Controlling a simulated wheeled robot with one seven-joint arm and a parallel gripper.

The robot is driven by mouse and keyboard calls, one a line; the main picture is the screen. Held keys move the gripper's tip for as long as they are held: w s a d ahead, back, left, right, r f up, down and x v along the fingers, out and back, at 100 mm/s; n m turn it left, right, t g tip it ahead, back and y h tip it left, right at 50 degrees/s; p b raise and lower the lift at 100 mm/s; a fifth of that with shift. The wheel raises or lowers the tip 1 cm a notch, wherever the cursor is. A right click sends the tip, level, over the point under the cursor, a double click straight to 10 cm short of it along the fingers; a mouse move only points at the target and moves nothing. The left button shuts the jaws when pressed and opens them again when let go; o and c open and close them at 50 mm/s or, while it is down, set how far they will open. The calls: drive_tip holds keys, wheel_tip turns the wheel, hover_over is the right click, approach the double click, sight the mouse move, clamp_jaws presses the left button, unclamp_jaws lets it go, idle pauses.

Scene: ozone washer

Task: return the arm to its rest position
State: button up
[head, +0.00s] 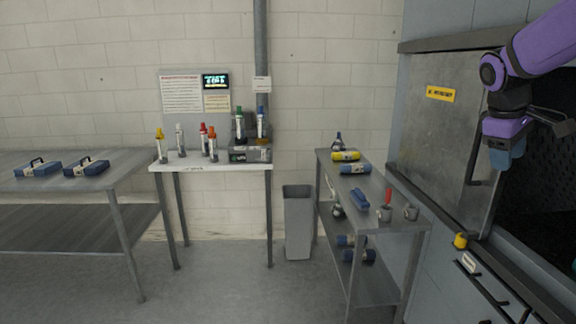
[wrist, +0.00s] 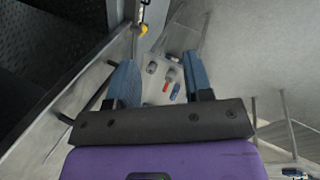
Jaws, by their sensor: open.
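My purple arm reaches in from the upper right of the head view, in front of the grey washer cabinet (head: 440,125). My gripper (head: 506,158) points down there, with blue fingers. In the wrist view my gripper (wrist: 162,85) shows its two blue fingers spread wide apart with nothing between them. Beyond and below the fingers lies the metal table with small items on it, well apart from the gripper.
A metal table (head: 385,222) with bottles, mugs and a red item stands left of the cabinet. A yellow knob (head: 460,241) sticks out at the cabinet's edge. A grey bin (head: 298,225), a white bench (head: 205,167) and a long table (head: 130,165) stand farther left. Floor between is clear.

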drive_tip(key=s+a+f+m+t+y, duration=0.1)
drive_tip(key=s+a+m+t+y, duration=0.1)
drive_tip(key=s+a, duration=0.5)
drive_tip(key=s+a+f+m+t+y, duration=0.1)
drive_tip(key=s+a, duration=0.7)
drive_tip(key=s, duration=0.9)
drive_tip(key=shift+a+m+t+y, duration=0.15)
drive_tip(key=shift+m+t+y, duration=0.25)
drive_tip(key=shift+m+t, duration=0.5)
drive_tip(key=shift+w+g, duration=0.1)
drive_tip(key=shift+g, duration=0.2)
